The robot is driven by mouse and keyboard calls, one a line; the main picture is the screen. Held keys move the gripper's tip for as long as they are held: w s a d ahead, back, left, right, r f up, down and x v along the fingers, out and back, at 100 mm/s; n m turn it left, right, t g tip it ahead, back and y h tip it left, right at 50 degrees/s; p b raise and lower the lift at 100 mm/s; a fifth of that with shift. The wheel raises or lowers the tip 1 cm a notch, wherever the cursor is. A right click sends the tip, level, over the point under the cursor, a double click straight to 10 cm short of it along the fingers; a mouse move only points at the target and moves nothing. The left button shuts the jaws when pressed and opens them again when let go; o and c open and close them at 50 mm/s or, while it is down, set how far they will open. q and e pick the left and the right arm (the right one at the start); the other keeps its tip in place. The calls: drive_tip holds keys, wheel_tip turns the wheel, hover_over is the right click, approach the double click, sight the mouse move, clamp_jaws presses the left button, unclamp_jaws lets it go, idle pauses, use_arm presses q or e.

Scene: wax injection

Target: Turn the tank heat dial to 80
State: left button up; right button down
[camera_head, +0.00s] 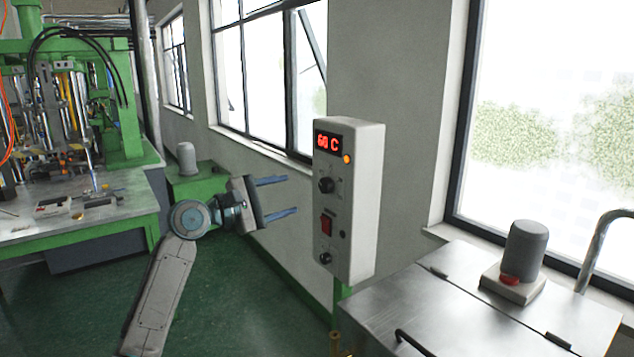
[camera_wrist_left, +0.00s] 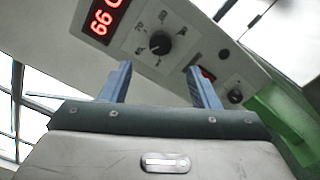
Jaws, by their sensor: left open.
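The white control box (camera_head: 350,200) has a red display (camera_head: 327,143) that reads in the sixties with a C; the last digit is unclear. Below it is a black dial (camera_head: 326,185) with a pointer mark, which the left wrist view shows with printed numbers around it (camera_wrist_left: 160,43). A red switch (camera_head: 327,225) and a lower black knob (camera_head: 325,258) sit further down. My left gripper (camera_head: 292,195) is open and empty, its two fingers pointing at the box. In the left wrist view the dial lies ahead, between and beyond the fingertips (camera_wrist_left: 158,68). The gripper appears apart from it.
A metal tank lid (camera_head: 440,300) with a grey cylinder (camera_head: 526,250) and a pipe stands at the right. A green machine (camera_head: 120,80) and its workbench (camera_head: 110,207) are at the left. Windows line the wall. The air between gripper and box looks clear.

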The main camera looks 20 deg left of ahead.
sight(323, 187)
use_arm(q)
drive_tip(key=p+x, duration=0.3)
drive_tip(key=x, duration=0.5)
drive_tip(key=shift+w+d+r, duration=0.1)
drive_tip(key=shift+w+d, duration=0.15)
drive_tip(key=shift+w+d+p, duration=0.2)
drive_tip(key=shift+w+p, duration=0.1)
drive_tip(key=c, duration=1)
